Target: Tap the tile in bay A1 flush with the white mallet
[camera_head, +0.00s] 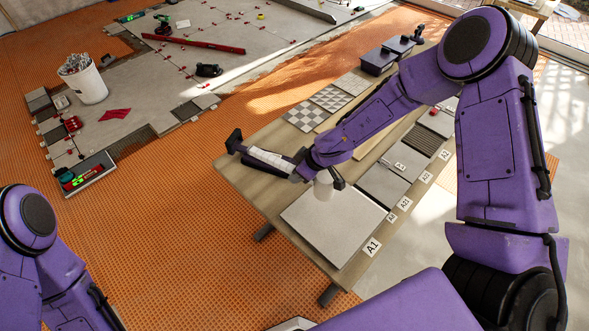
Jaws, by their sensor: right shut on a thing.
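The tile in bay A1 (328,228) is a large pale square at the near end of the wooden table, beside the A1 label (373,247). The white mallet (323,190) shows its pale head over the tile's far edge; most of its handle is hidden. I cannot tell whether the head touches the tile. My right gripper (332,179) is shut on the mallet, partly hidden by my wrist. I cannot make out the tile's height against its surround. My left arm shows at lower left, with its gripper out of view.
A black-ended pale tool or rest (268,158) lies at the table's left end. Patterned tiles (304,116) and dark boxes (377,61) line the far side. More labelled bays, including a grey tile (383,186), run up the right. A white bucket (84,82) stands on the floor.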

